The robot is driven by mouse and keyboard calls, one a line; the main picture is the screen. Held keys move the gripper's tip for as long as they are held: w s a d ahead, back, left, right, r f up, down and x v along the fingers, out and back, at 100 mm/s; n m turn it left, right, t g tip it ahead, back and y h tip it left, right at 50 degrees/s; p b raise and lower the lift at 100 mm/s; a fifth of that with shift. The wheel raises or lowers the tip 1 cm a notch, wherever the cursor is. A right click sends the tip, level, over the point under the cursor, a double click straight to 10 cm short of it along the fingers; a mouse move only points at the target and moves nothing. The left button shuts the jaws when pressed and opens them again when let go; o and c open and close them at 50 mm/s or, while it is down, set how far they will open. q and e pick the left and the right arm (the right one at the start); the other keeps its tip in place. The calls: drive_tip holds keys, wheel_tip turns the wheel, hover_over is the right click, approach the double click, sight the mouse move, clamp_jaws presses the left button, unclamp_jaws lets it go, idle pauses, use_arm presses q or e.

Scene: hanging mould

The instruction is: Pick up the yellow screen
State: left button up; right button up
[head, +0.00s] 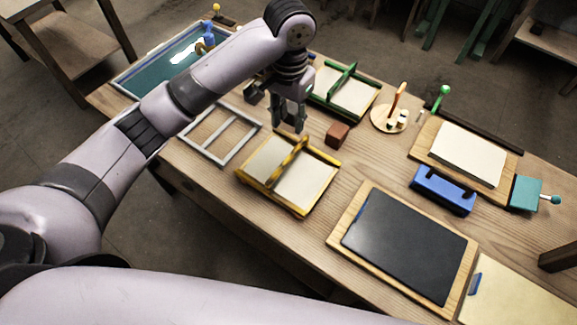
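The yellow screen (312,184) is a yellow-rimmed frame with a pale mesh and a raised yellow bar across its middle. It lies flat on the wooden table, left of centre. My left gripper (287,122) points down just behind the yellow screen's far edge, above the table. Its fingers are apart and I see nothing between them. The raised bar is in clear view and the gripper appears apart from it. My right gripper is not in view.
A grey empty frame (194,146) lies left of the yellow screen. A brown block (337,135) sits behind it, with a green screen (352,97) farther back. A dark slab on a board (405,243) lies to the right. A blue-green tray (165,71) stands at the far left.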

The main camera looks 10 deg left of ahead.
sight(288, 158)
use_arm(q)
wheel_tip(288, 158, down, 12)
drive_tip(key=shift+p, duration=0.75)
wheel_tip(288, 158, down, 4)
drive_tip(key=shift+s+a+f+p, duration=0.1)
drive_tip(key=shift+a+p, duration=0.05)
drive_tip(key=shift+p, duration=0.55)
drive_tip(key=shift+f, duration=0.5)
drive_tip(key=shift+c, duration=0.6)
clamp_jaws()
